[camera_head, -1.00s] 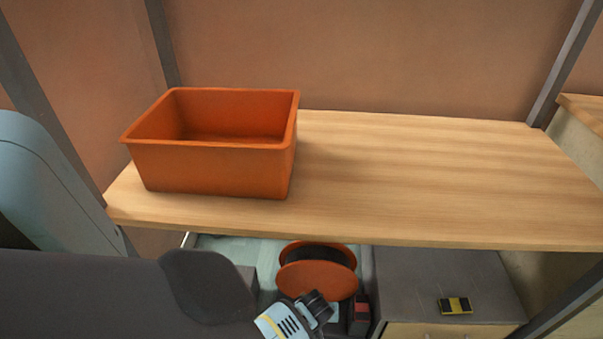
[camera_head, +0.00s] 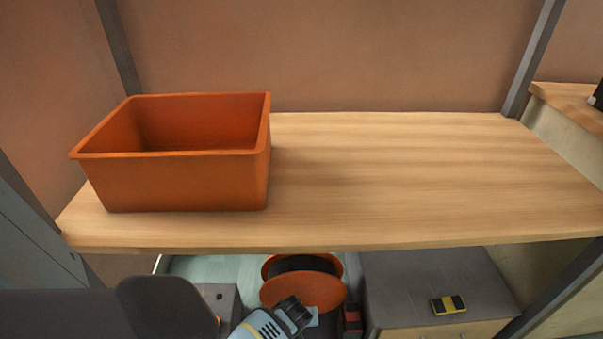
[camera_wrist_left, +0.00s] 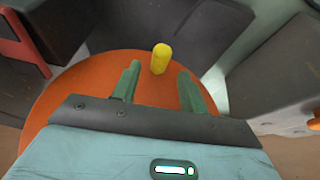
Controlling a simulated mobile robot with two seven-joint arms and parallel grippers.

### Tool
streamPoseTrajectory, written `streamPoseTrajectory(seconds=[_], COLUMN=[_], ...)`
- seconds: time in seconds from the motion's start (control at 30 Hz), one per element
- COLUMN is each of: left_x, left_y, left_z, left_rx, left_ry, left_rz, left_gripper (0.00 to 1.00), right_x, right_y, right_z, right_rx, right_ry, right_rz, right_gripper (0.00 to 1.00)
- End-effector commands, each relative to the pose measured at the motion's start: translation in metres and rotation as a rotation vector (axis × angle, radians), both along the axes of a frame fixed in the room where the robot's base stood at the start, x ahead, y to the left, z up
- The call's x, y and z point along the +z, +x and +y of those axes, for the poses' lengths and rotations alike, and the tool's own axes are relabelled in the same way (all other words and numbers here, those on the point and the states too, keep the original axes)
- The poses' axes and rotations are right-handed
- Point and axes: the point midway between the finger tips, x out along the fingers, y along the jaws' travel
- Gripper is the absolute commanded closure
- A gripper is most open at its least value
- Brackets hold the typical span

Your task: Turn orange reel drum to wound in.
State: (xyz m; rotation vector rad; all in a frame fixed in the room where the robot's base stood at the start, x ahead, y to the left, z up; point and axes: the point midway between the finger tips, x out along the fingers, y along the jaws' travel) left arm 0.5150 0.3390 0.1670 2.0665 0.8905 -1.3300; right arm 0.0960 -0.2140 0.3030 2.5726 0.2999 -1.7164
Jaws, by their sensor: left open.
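The orange reel drum (camera_head: 303,291) sits below the wooden shelf, with two orange round flanges and a dark band between them. In the left wrist view its orange disc (camera_wrist_left: 60,95) fills the middle, with a short yellow knob (camera_wrist_left: 160,58) standing on it. My left gripper (camera_wrist_left: 160,70) is open over the disc. The knob shows between its green fingertips, with a visible gap on each side; I cannot tell how deep it sits between them. In the head view my left wrist hides the reel's lower edge. My right gripper is in neither view.
An orange bin (camera_head: 185,182) stands on the left of the wooden shelf (camera_head: 430,180), which overhangs the reel; the shelf's right side is clear. A grey-topped cabinet (camera_head: 400,285) right of the reel carries a yellow and black block (camera_head: 449,305). Grey posts frame the shelf.

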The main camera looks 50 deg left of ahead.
Motion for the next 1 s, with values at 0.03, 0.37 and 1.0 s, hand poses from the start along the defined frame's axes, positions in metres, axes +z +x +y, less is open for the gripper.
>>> streamPoseTrajectory(seconds=[0.03,0.37,1.0], left_x=[-0.011,-0.030,-0.029], left_y=[0.002,0.010,0.010], left_z=[0.002,0.008,0.008], left_rx=[0.000,0.000,0.001], left_ry=[0.001,-0.001,-0.001], left_rz=[0.002,-0.001,-0.001], left_gripper=[0.57,0.57,1.00], right_x=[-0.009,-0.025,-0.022], right_y=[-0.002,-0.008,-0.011], right_z=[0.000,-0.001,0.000], right_rx=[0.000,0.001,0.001], right_ry=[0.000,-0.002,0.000], right_rz=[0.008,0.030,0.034], right_gripper=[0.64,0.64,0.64])
